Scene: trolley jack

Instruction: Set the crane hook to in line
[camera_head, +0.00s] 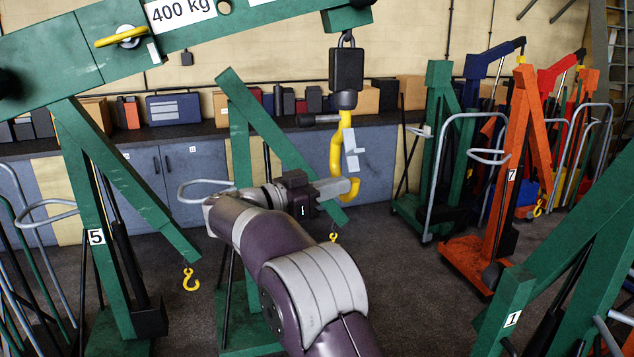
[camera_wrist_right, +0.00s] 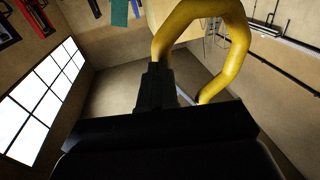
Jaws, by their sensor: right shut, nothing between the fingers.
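The yellow crane hook (camera_head: 335,158) hangs below a black block (camera_head: 346,69) at the tip of the green crane boom (camera_head: 240,30). A light grey flat piece (camera_head: 351,145) shows beside its shank. My right gripper (camera_head: 348,187) is at the hook's lower curve, overlapping it in the head view; I cannot tell whether they touch. It is shut with nothing held. In the right wrist view the hook (camera_wrist_right: 236,45) curves large and close beyond the black gripper parts (camera_wrist_right: 155,95). My left gripper is not in view.
Green cranes numbered 5 (camera_head: 97,237) and 1 (camera_head: 512,319) stand left and lower right. An orange crane numbered 7 (camera_head: 511,175) stands at right. Smaller yellow hooks (camera_head: 190,280) hang lower. A workbench with grey cabinets (camera_head: 195,170) runs along the back wall.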

